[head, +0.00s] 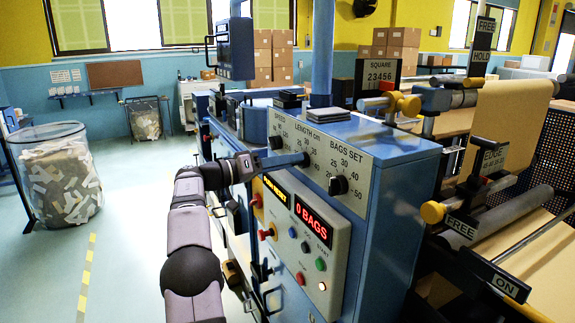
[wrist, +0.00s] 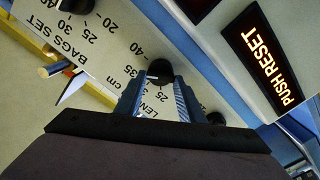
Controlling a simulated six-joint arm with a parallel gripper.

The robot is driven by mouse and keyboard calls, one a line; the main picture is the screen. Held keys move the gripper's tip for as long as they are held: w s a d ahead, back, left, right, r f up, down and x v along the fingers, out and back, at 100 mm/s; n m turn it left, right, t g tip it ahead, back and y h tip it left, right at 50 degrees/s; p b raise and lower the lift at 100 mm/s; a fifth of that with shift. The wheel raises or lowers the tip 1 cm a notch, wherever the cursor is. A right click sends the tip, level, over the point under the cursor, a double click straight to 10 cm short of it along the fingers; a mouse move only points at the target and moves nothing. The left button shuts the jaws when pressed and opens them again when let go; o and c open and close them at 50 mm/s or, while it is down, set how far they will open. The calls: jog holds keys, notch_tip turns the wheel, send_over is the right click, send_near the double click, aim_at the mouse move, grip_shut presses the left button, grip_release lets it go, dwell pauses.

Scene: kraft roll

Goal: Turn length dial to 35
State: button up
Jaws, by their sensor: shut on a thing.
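The length dial (wrist: 159,69) is a black round knob between my fingertips in the wrist view. A pale mark shows on it, but I cannot tell which number it points to. In the head view my gripper (head: 303,159) reaches from the left to the middle of the sloped dial panel (head: 318,150), and its fingers mostly hide the dial. In the wrist view my gripper (wrist: 163,80) is shut on the dial, one finger on each side. Printed scale numbers, partly covered, surround it.
The speed dial (head: 276,142) is close on the left, and the bags set dial (head: 338,185) on the right. Below are a red "0 BAGS" display (head: 314,218) and a lit push reset sign (wrist: 262,52). A bin of scraps (head: 60,180) stands far left on open floor.

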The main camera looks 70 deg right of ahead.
jog(key=shift+n, duration=0.9)
jog(key=o, duration=1)
jog(key=shift+o, duration=0.2)
jog(key=b+v, duration=0.3)
jog(key=v, duration=0.4)
